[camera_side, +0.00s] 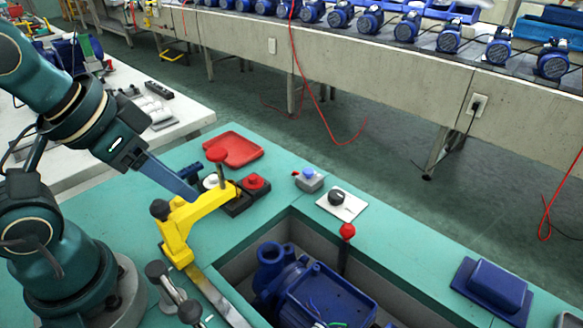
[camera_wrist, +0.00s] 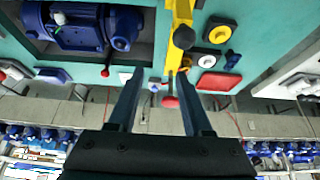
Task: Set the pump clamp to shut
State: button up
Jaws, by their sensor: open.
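A yellow clamp (camera_side: 177,228) stands on the teal bench at the left edge of the pump recess. It has a black knob at one end, and a red-topped handle (camera_side: 217,156) stands upright by its arm. In the wrist view the yellow clamp (camera_wrist: 181,14) is at top centre, with the red knob (camera_wrist: 170,102) between the fingers. The blue pump (camera_side: 310,292) lies in the recess and shows in the wrist view (camera_wrist: 90,30). My gripper (camera_side: 192,193) is open beside the yellow arm; both fingers show in the wrist view (camera_wrist: 158,76). Any contact is unclear.
A red tray (camera_side: 233,148), a red button (camera_side: 254,182), a grey box with a blue button (camera_side: 308,179) and a dial plate (camera_side: 341,203) sit behind the recess. A red-knobbed lever (camera_side: 347,231) rises at the recess edge. A blue block (camera_side: 492,287) lies at right.

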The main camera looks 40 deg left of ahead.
jog(key=shift+o, duration=1.1)
jog(key=w+d+r+m+t+h, duration=0.1)
jog(key=w+d+r+m, duration=0.25)
jog(key=w, duration=0.35)
jog(key=m+g+h, duration=0.2)
jog(key=m, duration=0.3)
send_over(347, 226)
jog(key=a, duration=0.3)
notch_tip(347, 226, down, 8)
jog(key=shift+m+g, duration=0.25)
jog(key=shift+g, duration=0.45)
jog(key=f, duration=0.1)
jog(key=d+f, duration=0.1)
jog(key=s+f, duration=0.1)
jog(key=f, duration=0.1)
jog(key=shift+s+d+f, duration=0.1)
jog(key=shift+d, duration=0.2)
jog(key=shift+d+f, duration=0.15)
jog(key=shift+f, duration=0.25)
jog(key=shift+x, duration=2.1)
